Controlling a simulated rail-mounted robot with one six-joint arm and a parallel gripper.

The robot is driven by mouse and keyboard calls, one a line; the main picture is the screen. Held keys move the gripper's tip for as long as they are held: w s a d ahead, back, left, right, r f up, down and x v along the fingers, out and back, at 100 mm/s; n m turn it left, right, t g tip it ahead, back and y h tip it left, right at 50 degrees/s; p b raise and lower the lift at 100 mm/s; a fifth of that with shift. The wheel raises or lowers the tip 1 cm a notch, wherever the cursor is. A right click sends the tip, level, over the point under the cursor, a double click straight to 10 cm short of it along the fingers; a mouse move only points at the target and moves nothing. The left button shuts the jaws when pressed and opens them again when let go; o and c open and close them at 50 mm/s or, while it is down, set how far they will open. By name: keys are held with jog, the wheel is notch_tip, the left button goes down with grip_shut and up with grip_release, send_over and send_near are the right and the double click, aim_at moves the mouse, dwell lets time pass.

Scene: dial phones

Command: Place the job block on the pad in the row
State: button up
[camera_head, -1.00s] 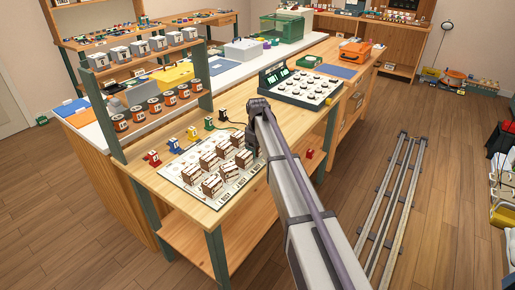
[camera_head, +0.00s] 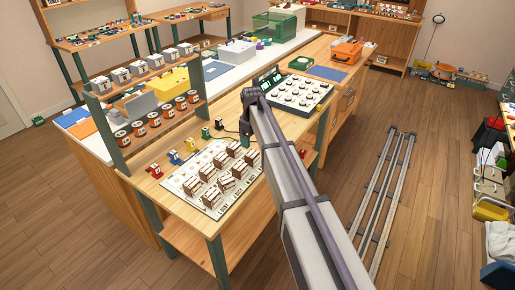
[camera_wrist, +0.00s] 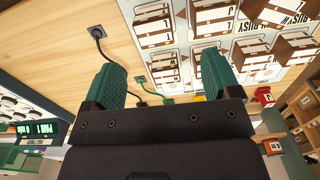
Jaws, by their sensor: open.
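My gripper (camera_head: 246,138) hangs over the workbench at the right edge of a white printed board (camera_head: 185,182). In the wrist view its two green fingers (camera_wrist: 160,62) are spread, with nothing held between them. Several brown-and-white blocks (camera_head: 208,172) stand in rows on the board, close to the gripper. In the wrist view a block with a J-like mark (camera_wrist: 153,32) shows beyond the gap between the fingers. Printed pads (camera_wrist: 212,40) show between the blocks. I cannot tell which block is the job block or which pad the task means.
Small red (camera_head: 154,171), yellow (camera_head: 174,157), blue (camera_head: 190,143), green (camera_head: 206,132) and black (camera_head: 219,122) pieces line the board's back edge. A dial console (camera_head: 298,92) stands right of it. Shelves with orange-and-black cans (camera_head: 156,118) rise at the left. Cords lie near the fingers.

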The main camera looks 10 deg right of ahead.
jog(key=s+m, duration=0.8)
jog(key=s, duration=2.5)
jog(key=shift+s, duration=0.25)
